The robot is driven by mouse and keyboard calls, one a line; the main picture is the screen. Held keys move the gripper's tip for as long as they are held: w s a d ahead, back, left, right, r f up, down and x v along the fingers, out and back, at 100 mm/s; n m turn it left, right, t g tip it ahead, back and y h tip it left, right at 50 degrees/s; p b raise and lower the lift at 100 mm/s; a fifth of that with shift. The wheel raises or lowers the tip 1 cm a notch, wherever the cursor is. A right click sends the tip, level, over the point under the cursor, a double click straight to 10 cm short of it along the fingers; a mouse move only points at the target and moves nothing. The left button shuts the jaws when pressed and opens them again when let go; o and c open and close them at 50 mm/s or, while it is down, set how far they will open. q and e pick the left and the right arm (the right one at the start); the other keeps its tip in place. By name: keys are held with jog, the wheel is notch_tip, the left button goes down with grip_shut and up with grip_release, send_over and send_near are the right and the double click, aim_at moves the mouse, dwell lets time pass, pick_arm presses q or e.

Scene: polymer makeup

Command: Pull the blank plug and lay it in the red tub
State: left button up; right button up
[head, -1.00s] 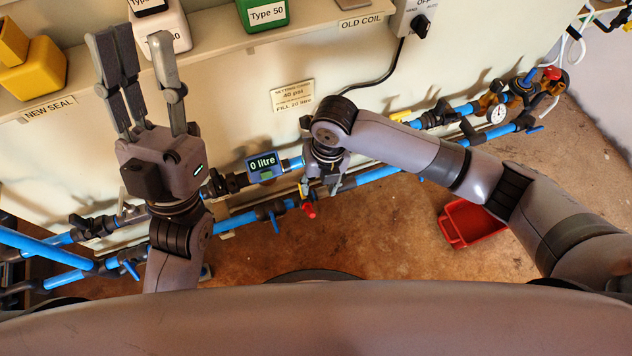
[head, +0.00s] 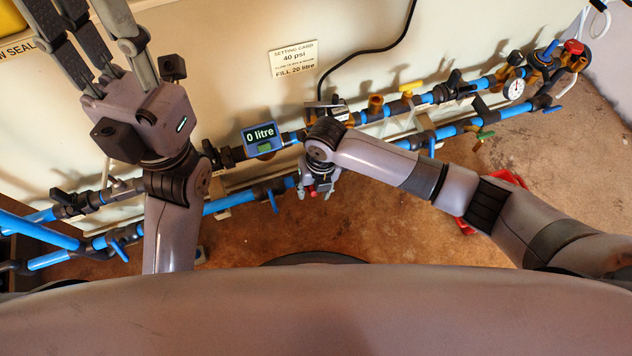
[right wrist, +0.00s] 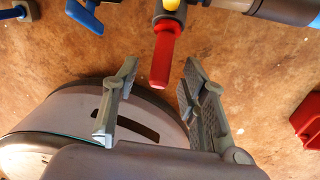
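My right gripper (head: 316,190) is open and empty below the pipes, near the middle of the head view. In the right wrist view its fingers (right wrist: 160,78) stand either side of a red handle-like piece (right wrist: 162,58) with a yellow spot at its top, hanging from a pipe fitting; no finger clearly touches it. I cannot tell whether this piece is the blank plug. The red tub (head: 464,225) is on the floor at right, mostly hidden by my right forearm; its edge shows in the right wrist view (right wrist: 308,118). My left gripper (head: 85,22) is open, empty and pointing up.
Two blue pipe runs with valves cross the wall. A meter (head: 261,139) reads "0 litre". A setting card (head: 293,58) is above it. A yellow handle (head: 411,87), a green handle (head: 484,136) and a gauge (head: 514,89) are further right. Brown floor lies open below the pipes.

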jog(key=shift+a+f, duration=0.1)
jog(key=shift+f, duration=0.7)
grip_shut()
